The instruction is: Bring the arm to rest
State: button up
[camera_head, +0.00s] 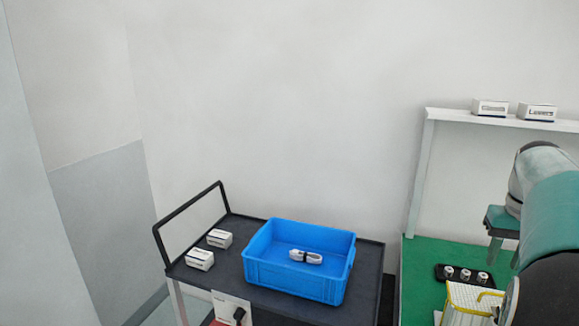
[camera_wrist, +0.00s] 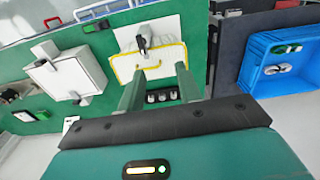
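My gripper (camera_wrist: 160,76) shows in the wrist view as two teal fingers standing apart, open, with no object held between them. The fingers hang over the green bench (camera_wrist: 205,60), with a white machine with a yellow frame (camera_wrist: 148,62) beyond the tips. In the head view my arm reaches in from the right edge, and my gripper (camera_head: 497,228) is above the green bench (camera_head: 425,275). Its fingertips are small and partly merged with the arm there.
A blue crate (camera_head: 290,278) holding a bundled white cable (camera_head: 306,257) stands on a dark cart (camera_head: 240,222), beside two small white boxes. A shelf (camera_head: 455,116) carries two more boxes. Several round pieces sit on a black holder (camera_head: 449,280) below my arm.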

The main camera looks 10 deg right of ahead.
jog(key=a+n+t, duration=0.2)
jog(key=a+n, duration=0.1)
jog(key=a, duration=1.9)
jog(key=s+a+f+n+t, duration=0.1)
jog(key=s+a+f, duration=0.2)
jog(key=a, duration=0.4)
jog(key=s+a+f+n+t, duration=0.1)
jog(key=s+a+f+t, duration=0.1)
jog(key=s+a, duration=0.3)
jog(key=a+f, duration=0.1)
jog(key=a, duration=0.2)
jog(key=shift+s+f+n, duration=0.4)
